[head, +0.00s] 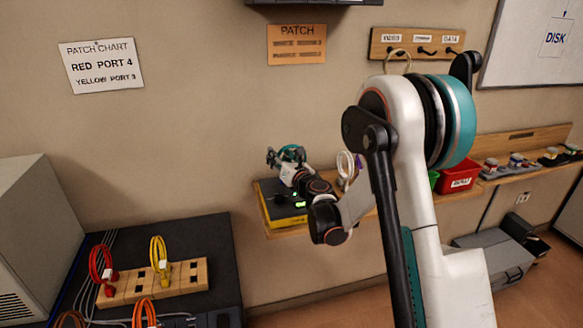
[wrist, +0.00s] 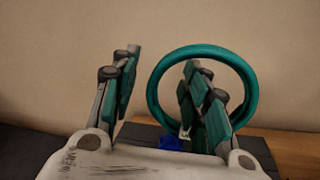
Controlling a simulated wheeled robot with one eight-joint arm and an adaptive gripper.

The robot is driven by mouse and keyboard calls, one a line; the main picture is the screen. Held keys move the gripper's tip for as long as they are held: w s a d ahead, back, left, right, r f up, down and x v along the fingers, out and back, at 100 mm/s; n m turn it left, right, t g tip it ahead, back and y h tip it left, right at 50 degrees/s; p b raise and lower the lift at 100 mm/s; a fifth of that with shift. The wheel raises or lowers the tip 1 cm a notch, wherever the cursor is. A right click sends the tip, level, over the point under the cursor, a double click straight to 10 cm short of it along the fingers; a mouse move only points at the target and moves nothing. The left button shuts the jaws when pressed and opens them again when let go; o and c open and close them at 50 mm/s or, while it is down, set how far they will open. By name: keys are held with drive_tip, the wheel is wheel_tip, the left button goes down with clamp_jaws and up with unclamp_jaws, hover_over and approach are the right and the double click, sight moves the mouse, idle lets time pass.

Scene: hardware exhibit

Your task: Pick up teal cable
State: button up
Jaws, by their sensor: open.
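The teal cable (wrist: 250,88) is a coiled ring that stands upright in the wrist view, right of centre. My gripper (wrist: 165,95) is open, its two teal-padded fingers spread wide. The right finger overlaps the inside and lower right of the ring; I cannot tell whether it passes through it or is only in front. The left finger is apart from the ring, to its left. In the head view my gripper (head: 288,156) is above the shelf, over a yellow and black box (head: 285,211). The cable cannot be told from the teal fingers there.
A blue piece (wrist: 173,143) lies below the ring. A white cable loop (head: 345,165) stands right of my gripper, with a red bin (head: 458,175) farther right. A wooden port block (head: 185,281) with red and yellow cables is at lower left. The wall is close behind.

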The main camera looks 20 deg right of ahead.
clamp_jaws()
drive_tip(key=shift+r, duration=0.1)
